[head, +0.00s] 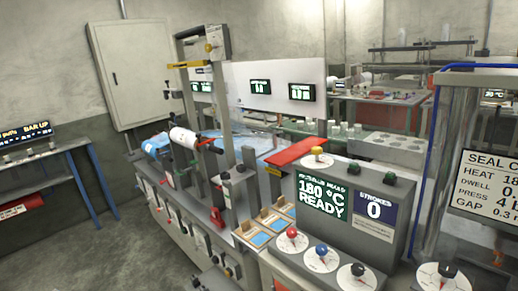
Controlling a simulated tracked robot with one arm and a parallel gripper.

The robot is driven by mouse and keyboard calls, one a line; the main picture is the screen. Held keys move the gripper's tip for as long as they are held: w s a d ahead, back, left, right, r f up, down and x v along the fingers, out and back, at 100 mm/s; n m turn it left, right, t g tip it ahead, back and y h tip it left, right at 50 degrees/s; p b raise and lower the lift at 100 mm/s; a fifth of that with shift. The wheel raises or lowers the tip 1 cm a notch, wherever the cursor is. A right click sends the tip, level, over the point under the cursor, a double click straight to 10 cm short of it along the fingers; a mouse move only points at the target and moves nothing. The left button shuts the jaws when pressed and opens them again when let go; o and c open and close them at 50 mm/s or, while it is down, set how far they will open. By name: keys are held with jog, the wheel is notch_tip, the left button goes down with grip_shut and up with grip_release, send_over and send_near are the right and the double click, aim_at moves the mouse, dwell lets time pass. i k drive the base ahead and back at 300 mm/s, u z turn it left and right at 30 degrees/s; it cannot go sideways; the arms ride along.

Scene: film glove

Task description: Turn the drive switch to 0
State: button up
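Several rotary knobs on round white dials show on the machine at front right: a red knob (291,233), a blue knob (321,250), a black knob (357,269) and another black knob (447,270). A yellow knob (317,151) sits on top of the grey control box, and another yellow knob (210,47) is on the tall frame. Their dial markings are too small to read, so I cannot tell which is the drive switch or where it points. My gripper is not in view.
The grey control box (290,178) has a green display reading 180 °C READY and a STROKES panel (374,211) reading 0. A red bar (296,152) juts out behind it. A clear-walled station with a SEAL sign (490,185) stands at right. Open floor (105,255) lies at left.

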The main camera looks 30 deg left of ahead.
aim_at(316, 151)
jog(key=u, duration=2)
jog(key=i, duration=2.5)
jog(key=z, duration=2.85)
jog(key=i, duration=0.2)
jog(key=z, duration=0.4)
